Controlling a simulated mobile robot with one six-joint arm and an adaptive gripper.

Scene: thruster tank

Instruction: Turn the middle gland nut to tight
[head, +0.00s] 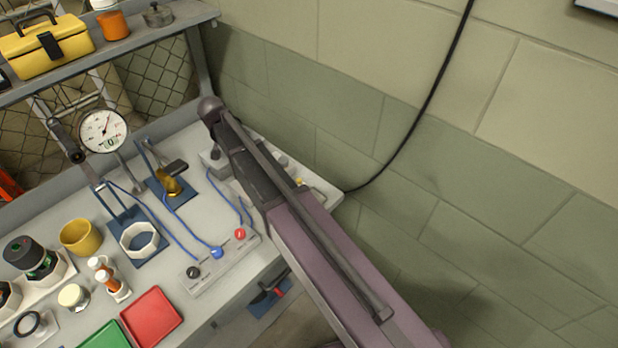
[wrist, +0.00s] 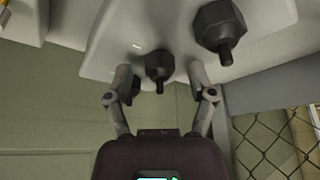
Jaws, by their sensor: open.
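In the wrist view two dark hex gland nuts with short stems are on a pale fitting (wrist: 115,45). The smaller-looking nut (wrist: 159,66) is between the open fingers of my gripper (wrist: 161,83), with space on both sides. The larger-looking nut (wrist: 219,22) is up and right, outside the fingers. I cannot tell for certain from this view which nut is the middle one. No tightness marking is readable. In the head view my own arm hides the gripper and most of the pale fitting (head: 322,191) at the bench's right end.
The bench holds a dial gauge (head: 103,131), a white hex ring (head: 139,239), a yellow cup (head: 81,237), a red tray (head: 152,317) and a button strip (head: 215,263) with blue cables. A black cable (head: 425,107) runs down the wall. Wire mesh (wrist: 278,138) is at right in the wrist view.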

